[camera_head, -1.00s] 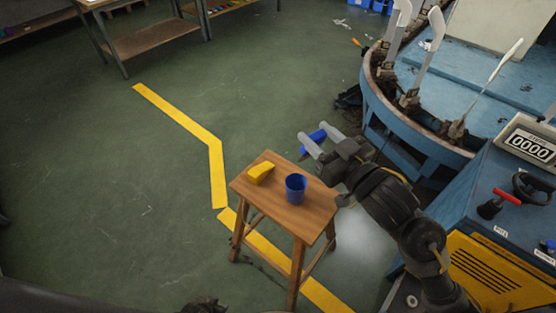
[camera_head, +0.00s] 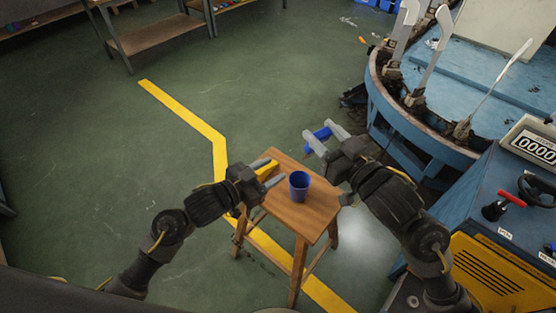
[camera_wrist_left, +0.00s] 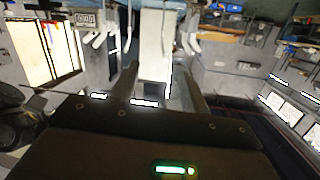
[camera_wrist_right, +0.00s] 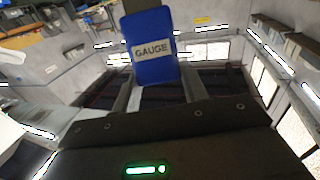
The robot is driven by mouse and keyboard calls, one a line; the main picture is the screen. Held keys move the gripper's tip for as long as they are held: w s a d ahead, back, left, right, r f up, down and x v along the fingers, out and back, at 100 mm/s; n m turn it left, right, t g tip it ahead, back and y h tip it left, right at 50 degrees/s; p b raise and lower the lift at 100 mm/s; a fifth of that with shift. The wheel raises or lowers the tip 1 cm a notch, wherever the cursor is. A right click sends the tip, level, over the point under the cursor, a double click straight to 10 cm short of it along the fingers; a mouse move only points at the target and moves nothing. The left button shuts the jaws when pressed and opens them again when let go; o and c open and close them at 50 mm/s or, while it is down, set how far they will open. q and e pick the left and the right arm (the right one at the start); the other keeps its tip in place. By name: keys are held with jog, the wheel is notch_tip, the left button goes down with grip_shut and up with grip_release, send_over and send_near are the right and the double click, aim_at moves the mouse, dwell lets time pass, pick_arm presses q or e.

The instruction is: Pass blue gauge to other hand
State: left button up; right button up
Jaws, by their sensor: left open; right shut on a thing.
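The blue gauge (camera_wrist_right: 150,48) is a blue block with a "GAUGE" label in the right wrist view. My right gripper (camera_wrist_right: 155,88) is shut on it. In the head view the blue gauge (camera_head: 318,138) shows between the right gripper's fingers (camera_head: 325,136), beyond the stool's right rear corner. My left gripper (camera_head: 272,172) is over the stool's left side, open and empty, its fingers pointing right. In the left wrist view its fingers (camera_wrist_left: 162,85) stand apart with nothing between them. The two grippers are apart.
A wooden stool (camera_head: 290,213) carries a blue cup (camera_head: 299,187) and a yellow block (camera_head: 266,167), partly hidden by my left gripper. A blue round machine (camera_head: 378,112) and a control console (camera_head: 500,220) stand at right. Open green floor (camera_head: 120,170) lies at left.

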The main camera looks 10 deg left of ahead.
aim_at(323, 140)
pick_arm(q)
jog(key=s+d+r+m+h, duration=0.2)
jog(key=s+r, duration=0.1)
jog(key=r, duration=0.3)
jog(key=s+d+r+m+h, duration=0.1)
jog(key=s+r+m, duration=0.15)
jog(key=r, duration=0.25)
jog(key=shift+n, duration=0.45)
jog(key=x, duration=1.2)
jog(key=shift+s+d+r, duration=0.15)
jog(key=shift+r, duration=0.05)
jog(key=shift+c, duration=0.4)
grip_shut()
pick_arm(e)
jog(key=o, duration=1)
jog(key=shift+o, duration=1)
jog(key=shift+s+a, duration=0.1)
jog(key=shift+a, duration=0.05)
jog(key=shift+s, duration=0.1)
